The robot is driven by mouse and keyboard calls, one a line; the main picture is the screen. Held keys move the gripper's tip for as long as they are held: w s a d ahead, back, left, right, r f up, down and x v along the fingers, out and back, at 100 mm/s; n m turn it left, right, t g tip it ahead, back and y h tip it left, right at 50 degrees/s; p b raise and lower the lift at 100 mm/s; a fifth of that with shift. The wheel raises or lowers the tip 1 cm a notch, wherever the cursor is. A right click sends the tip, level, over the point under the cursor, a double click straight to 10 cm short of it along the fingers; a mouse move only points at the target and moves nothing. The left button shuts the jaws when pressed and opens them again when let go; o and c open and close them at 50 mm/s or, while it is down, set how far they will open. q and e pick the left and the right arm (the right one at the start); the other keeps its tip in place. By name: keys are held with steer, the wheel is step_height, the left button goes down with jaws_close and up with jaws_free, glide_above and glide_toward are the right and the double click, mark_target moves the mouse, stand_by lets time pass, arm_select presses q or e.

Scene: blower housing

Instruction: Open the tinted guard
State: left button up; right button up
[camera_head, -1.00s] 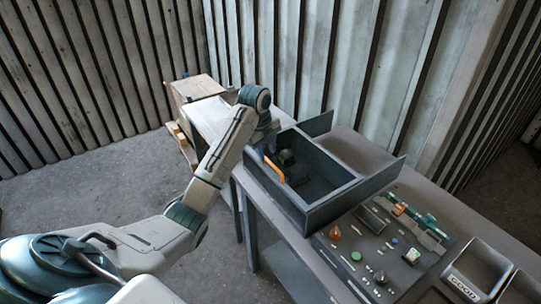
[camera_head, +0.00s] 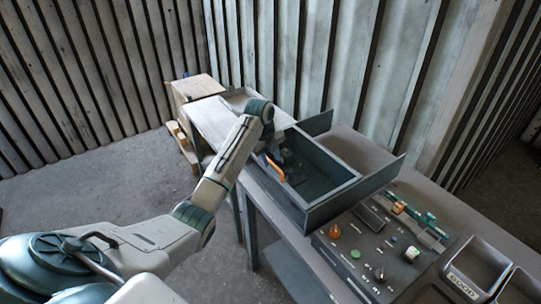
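A dark grey open-topped housing (camera_head: 333,203) stands on the bench, with dark parts inside it. A slanted orange bar (camera_head: 276,171) shows at its left inner side, like a handle. I cannot make out a separate tinted guard panel clearly; whether the bar belongs to it is unclear. My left arm reaches in from the left, and my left gripper (camera_head: 272,151) points down at the housing's far left side, close to the orange bar. Its fingertips are small and dark against the housing, so neither their opening nor contact with the bar can be told. My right gripper is out of view.
A control panel (camera_head: 352,262) with an orange knob (camera_head: 334,230) and several small controls lies in front of the housing. Grey bins (camera_head: 478,268) stand at the right. A wooden crate (camera_head: 196,88) is behind the bench's far end. Open floor lies to the left.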

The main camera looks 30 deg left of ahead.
arm_select(q)
steer(key=shift+w+f, duration=0.15)
steer(key=shift+f, duration=0.2)
steer(key=c, duration=0.7)
jaws_close()
